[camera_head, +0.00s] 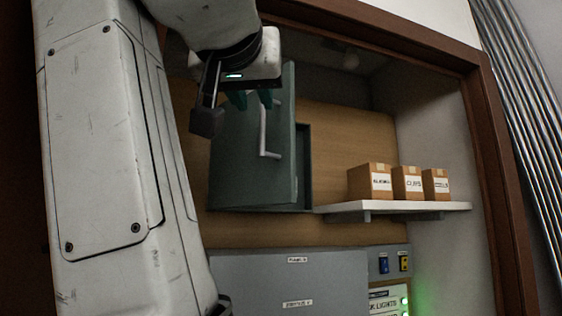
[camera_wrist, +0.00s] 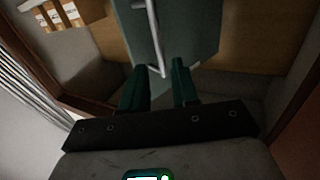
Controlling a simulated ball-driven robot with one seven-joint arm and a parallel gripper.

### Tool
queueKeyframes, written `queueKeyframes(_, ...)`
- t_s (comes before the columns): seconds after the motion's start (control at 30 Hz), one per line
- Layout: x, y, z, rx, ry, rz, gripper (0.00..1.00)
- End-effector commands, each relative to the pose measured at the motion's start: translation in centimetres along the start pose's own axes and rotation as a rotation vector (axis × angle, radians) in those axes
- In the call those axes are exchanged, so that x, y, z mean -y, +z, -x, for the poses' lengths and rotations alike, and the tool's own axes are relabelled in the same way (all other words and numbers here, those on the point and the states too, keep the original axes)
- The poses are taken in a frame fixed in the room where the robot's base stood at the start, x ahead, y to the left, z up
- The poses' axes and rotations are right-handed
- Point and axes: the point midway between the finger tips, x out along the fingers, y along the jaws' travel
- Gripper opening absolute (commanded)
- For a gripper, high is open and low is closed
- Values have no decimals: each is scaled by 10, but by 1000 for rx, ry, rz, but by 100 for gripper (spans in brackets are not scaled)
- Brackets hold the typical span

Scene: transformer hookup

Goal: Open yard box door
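The yard box (camera_head: 304,165) is a dark green cabinet on the wood-panelled back wall. Its door (camera_head: 235,165) stands ajar, with its right edge out from the box body. A pale bar handle (camera_head: 263,135) runs down the door near that edge. My gripper (camera_head: 252,100) is in front of the upper door, by the handle's top. In the wrist view, the two green fingers (camera_wrist: 160,78) are apart, with the handle's end (camera_wrist: 155,72) showing between or just beyond their tips. I cannot tell whether they touch it. The door also shows there (camera_wrist: 195,35).
A white shelf (camera_head: 335,208) with three cardboard boxes (camera_head: 407,184) is to the right of the yard box. A grey cabinet (camera_head: 290,280) and a switch panel (camera_head: 388,262) are below. A brown frame (camera_head: 490,120) borders the alcove on the right.

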Motion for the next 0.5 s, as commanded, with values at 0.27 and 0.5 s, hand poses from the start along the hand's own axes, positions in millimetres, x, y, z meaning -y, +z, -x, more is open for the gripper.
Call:
queueKeyframes(0.27, 0, 0, 0, 1, -1, -1, 26)
queueKeyframes(0.5, -19, 10, -22, 86, -91, -191, 3)
